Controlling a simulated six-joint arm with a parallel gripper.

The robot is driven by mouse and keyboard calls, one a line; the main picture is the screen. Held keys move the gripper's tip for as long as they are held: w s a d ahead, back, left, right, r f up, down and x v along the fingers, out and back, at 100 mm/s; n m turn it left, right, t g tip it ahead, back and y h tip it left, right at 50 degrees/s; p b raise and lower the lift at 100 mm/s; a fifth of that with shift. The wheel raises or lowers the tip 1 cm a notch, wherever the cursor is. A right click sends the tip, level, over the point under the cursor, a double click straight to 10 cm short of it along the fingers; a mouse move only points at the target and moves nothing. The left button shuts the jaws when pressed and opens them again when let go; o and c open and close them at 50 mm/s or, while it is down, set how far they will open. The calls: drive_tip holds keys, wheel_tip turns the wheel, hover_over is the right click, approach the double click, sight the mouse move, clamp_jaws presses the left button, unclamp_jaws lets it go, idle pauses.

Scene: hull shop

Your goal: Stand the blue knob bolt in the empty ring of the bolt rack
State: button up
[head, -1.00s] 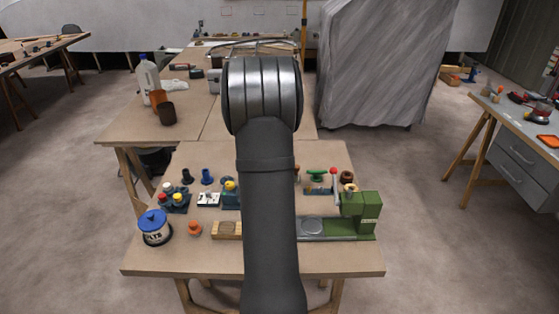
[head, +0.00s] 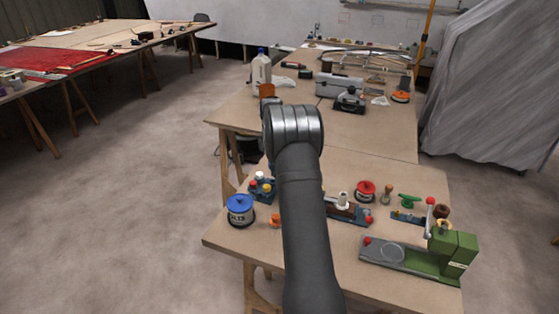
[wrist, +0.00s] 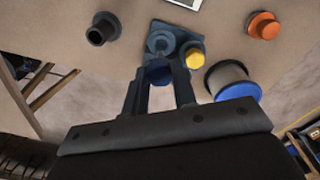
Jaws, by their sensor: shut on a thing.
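My gripper (wrist: 159,88) is shut on the dark blue knob bolt (wrist: 158,73), whose knob shows between the two fingers in the wrist view. Its lower part is hidden. Just beyond it is the blue bolt rack (wrist: 180,33), with a yellow knob (wrist: 195,58) at its right side and a round blue-grey part at its left. The held knob overlaps the rack's near edge; I cannot tell whether they touch. In the head view the rack area shows white, red and yellow knobs (head: 267,188). My arm hides the gripper there.
An orange knob (wrist: 263,25) and a dark hollow cylinder (wrist: 100,30) stand nearby. A green machine (head: 452,252) is at the bench's right.

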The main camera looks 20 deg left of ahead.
drive_tip(key=shift+f, duration=2.6)
drive_tip(key=shift+f, duration=0.65)
drive_tip(key=o, duration=0.7)
drive_tip(key=shift+s+d+r, duration=0.1)
drive_tip(key=shift+s+r, duration=0.05)
drive_tip(key=shift+r, duration=5.4)
drive_tip(key=shift+f, duration=0.1)
drive_tip(key=shift+f, duration=4.25)
